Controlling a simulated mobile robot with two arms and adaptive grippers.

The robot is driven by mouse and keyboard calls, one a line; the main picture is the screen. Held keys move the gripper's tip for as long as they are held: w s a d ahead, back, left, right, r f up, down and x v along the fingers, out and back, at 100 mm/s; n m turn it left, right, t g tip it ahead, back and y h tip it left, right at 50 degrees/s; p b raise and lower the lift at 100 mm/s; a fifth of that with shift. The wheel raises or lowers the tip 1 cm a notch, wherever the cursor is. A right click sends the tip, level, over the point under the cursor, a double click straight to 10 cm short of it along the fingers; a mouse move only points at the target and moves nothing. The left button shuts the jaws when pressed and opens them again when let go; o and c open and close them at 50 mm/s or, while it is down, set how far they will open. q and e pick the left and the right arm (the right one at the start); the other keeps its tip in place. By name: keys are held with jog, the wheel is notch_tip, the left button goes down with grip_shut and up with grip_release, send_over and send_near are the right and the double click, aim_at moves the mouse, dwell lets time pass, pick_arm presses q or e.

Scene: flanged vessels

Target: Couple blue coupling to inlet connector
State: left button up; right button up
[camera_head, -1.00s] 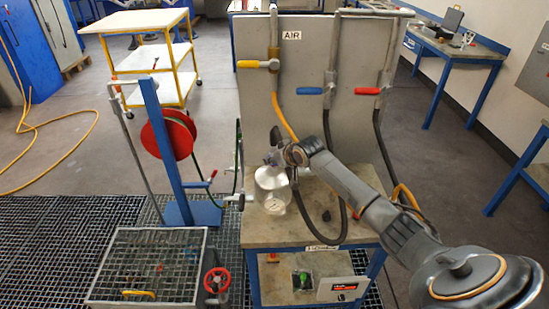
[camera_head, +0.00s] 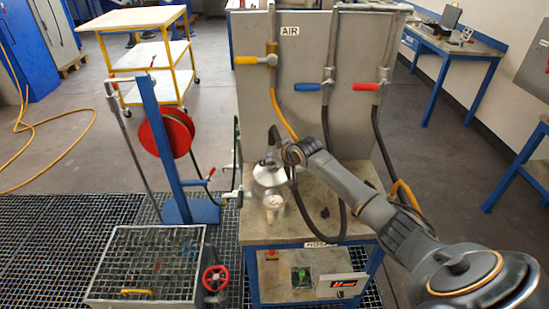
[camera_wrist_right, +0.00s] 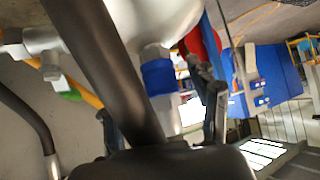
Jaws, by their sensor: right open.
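The silver vessel (camera_head: 268,178) with a gauge stands on the left part of the bench top. In the right wrist view its pale body (camera_wrist_right: 165,20) shows at the top. A blue coupling (camera_wrist_right: 158,78) sits at a metal fitting against the vessel's body, roughly between my fingers; I cannot tell if it is seated. My right gripper (camera_wrist_right: 162,115) is open, with its fingers spread either side and apart from the coupling. In the head view this gripper (camera_head: 274,142) is at the vessel's top, mostly hidden by my wrist. My left gripper is out of view.
A black hose (camera_head: 328,130) hangs from the blue-handled valve (camera_head: 315,87) and loops over the bench (camera_head: 350,200). A dark tube (camera_wrist_right: 100,65) crosses the wrist view. The red hose reel (camera_head: 165,135) and the grated tray (camera_head: 150,265) stand left.

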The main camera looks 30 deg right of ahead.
jog(key=v, duration=1.2)
